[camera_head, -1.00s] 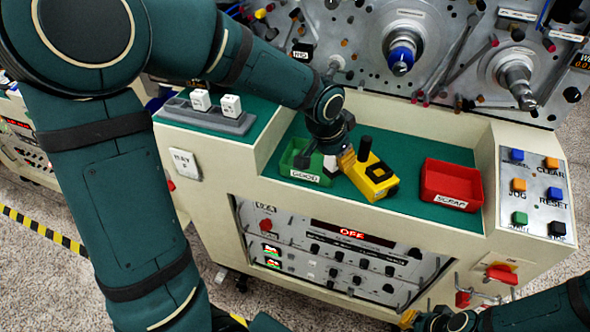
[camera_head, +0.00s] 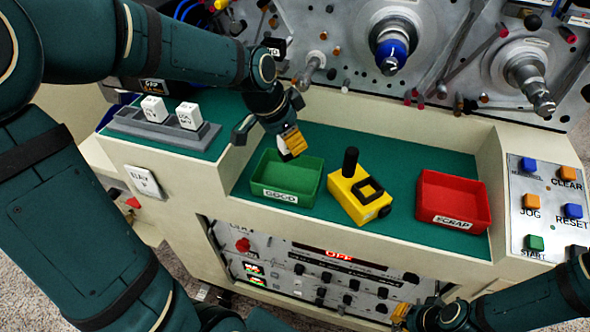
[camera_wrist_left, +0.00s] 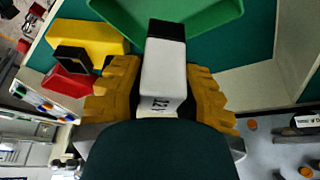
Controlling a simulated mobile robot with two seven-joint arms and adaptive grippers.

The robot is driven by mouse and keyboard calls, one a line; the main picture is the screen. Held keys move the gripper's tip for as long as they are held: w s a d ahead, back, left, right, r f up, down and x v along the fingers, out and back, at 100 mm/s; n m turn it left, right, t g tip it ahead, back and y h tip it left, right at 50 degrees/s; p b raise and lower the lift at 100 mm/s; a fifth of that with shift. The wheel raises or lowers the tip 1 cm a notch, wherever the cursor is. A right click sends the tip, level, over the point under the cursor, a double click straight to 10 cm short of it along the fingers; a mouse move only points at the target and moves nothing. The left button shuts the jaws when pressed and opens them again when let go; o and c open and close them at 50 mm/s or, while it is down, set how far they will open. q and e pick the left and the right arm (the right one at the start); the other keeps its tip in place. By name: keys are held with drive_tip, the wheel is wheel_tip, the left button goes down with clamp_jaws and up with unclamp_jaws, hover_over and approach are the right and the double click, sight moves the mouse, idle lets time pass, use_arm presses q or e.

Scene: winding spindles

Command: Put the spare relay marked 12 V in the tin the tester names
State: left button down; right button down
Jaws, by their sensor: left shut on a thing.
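My left gripper (camera_head: 289,143) is shut on a white relay (camera_wrist_left: 163,75) with a black end. Its printed marking looks like 12 V, partly cut off. The gripper holds it above the back edge of the green tin labelled GOOD (camera_head: 290,190); little of the relay shows in the head view. The yellow tester (camera_head: 348,200), with a black knob and a dark display I cannot read, stands right of that tin. The red tin labelled SCRAP (camera_head: 453,218) stands further right. Both tins look empty. My right gripper (camera_head: 402,313) is at the bottom edge, its fingers unclear.
A grey rack (camera_head: 165,128) on the raised left ledge holds two white relays (camera_head: 188,115). A button panel (camera_head: 545,210) is at the right. Spindles (camera_head: 392,45) stand out from the panel behind. Green mat is free between tester and red tin.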

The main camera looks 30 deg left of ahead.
use_arm(q)
drive_tip(key=f, duration=0.3)
drive_tip(key=shift+s+b, duration=0.25)
drive_tip(key=shift+b, duration=0.05)
drive_tip(key=shift+f+b, duration=0.7)
drive_tip(key=shift+f, duration=2.1)
drive_tip(key=shift+f, duration=0.1)
drive_tip(key=shift+f, duration=0.15)
drive_tip(key=c, duration=0.8)
unclamp_jaws()
drive_tip(key=shift+r, duration=0.2)
